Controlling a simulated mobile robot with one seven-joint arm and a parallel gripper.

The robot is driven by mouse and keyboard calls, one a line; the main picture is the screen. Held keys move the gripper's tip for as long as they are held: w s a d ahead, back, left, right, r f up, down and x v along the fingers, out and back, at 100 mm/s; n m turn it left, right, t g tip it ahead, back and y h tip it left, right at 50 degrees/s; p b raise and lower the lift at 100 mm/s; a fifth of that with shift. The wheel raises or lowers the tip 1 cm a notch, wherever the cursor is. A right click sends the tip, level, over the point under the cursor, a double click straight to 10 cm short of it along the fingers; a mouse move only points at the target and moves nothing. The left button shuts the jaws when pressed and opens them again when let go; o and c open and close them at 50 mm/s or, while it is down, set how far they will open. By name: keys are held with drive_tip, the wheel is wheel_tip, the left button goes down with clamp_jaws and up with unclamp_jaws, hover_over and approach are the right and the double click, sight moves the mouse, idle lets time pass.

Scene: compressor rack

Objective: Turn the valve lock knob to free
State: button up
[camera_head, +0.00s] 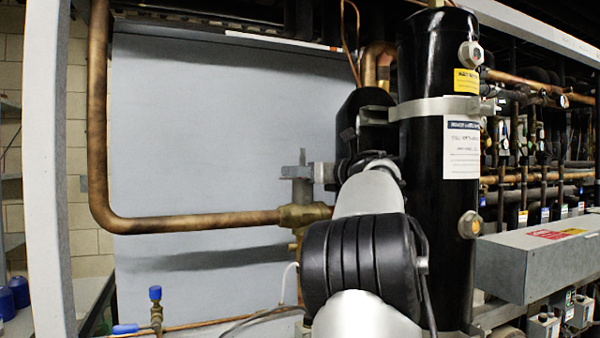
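A brass valve (303,214) sits at the right end of the horizontal copper pipe, left of my arm. A grey upright stem (302,190) rises from it, with a narrow tip on top. A pale grey crosspiece (321,172) runs from the stem to the dark wrist end of my arm. I cannot tell whether this is part of the valve or fingers of my gripper. My arm reaches up from the bottom centre, and its far end is beside the stem. My gripper is mostly hidden behind my own links, and its opening is unclear. I cannot make out the lock knob's setting.
A tall black cylinder (437,225) with a white label stands right of my arm. A grey box (505,268) juts out at the right. A thick copper pipe (98,120) bends along the left, before a grey panel (220,110). A small blue-capped valve (156,312) stands lower left.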

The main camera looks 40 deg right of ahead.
drive_tip(key=shift+f+h+b, duration=0.15)
drive_tip(key=shift+h+b, duration=0.15)
drive_tip(key=shift+b, duration=0.05)
drive_tip(key=shift+a+m+h+b, duration=0.1)
drive_tip(key=shift+m+h+b, duration=0.2)
drive_tip(key=shift+m+b, duration=0.1)
drive_tip(key=shift+a+m+h+b, duration=0.1)
drive_tip(key=shift+m+h+b, duration=0.6)
drive_tip(key=shift+h, duration=0.5)
drive_tip(key=m+h, duration=0.1)
drive_tip(key=h, duration=0.1)
drive_tip(key=m+g+h, duration=0.1)
drive_tip(key=m+h, duration=0.1)
drive_tip(key=h, duration=0.1)
drive_tip(key=shift+r+p, duration=0.2)
drive_tip(key=shift+p, duration=0.2)
drive_tip(key=shift+d+m+g+h+p, duration=0.25)
drive_tip(key=shift+m+g+h+p, duration=0.8)
drive_tip(key=shift+m+h, duration=0.45)
drive_tip(key=shift+w+a+h+p, duration=0.1)
drive_tip(key=shift+a+h+p, duration=0.05)
drive_tip(key=shift+h+p, duration=0.3)
